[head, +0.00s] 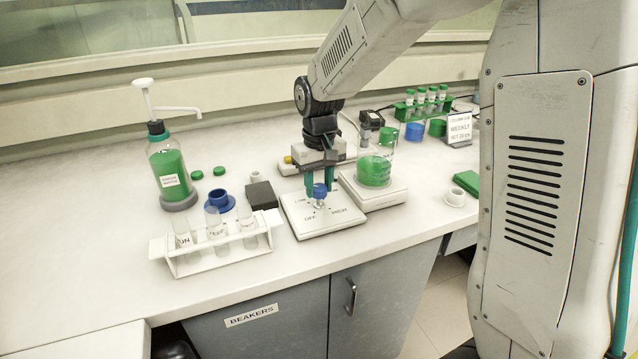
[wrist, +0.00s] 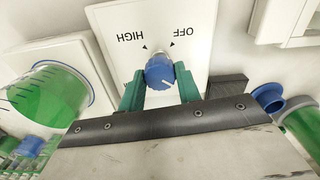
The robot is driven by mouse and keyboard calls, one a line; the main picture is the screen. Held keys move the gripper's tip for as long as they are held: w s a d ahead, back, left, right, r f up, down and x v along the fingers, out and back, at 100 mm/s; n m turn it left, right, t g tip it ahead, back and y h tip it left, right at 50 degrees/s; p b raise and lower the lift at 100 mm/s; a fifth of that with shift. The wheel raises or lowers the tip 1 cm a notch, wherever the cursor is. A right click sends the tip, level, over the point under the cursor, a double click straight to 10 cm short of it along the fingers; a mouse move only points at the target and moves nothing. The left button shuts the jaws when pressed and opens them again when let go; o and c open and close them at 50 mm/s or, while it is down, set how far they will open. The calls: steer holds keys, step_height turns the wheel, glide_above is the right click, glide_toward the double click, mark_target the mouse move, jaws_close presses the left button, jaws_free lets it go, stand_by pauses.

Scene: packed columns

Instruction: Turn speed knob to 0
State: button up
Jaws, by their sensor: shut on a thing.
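The blue speed knob (head: 319,190) stands on a white control plate (head: 340,222) marked OFF and HIGH, with a partly hidden word at the left. In the wrist view the knob (wrist: 160,72) has a white pointer line on its lower right face. The plate (wrist: 205,15) shows OFF and HIGH upside down there, with small dark triangles near the knob. My gripper (head: 319,184) comes down from above with its green fingers on both sides of the knob. In the wrist view my gripper (wrist: 160,85) is shut on the knob.
A beaker of green liquid (head: 375,168) stands on a white device (head: 385,194) close right of the plate. A black block (head: 262,196) is close left. A white tube rack (head: 222,250) and a green pump bottle (head: 170,172) stand farther left. The counter's front edge is near the plate.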

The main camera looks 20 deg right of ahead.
steer(key=n, duration=0.4)
steer(key=shift+n, duration=0.3)
steer(key=n, duration=0.3)
steer(key=shift+n, duration=0.3)
steer(key=n, duration=0.4)
steer(key=shift+n, duration=2.1)
steer(key=o, duration=1)
steer(key=shift+c, duration=0.2)
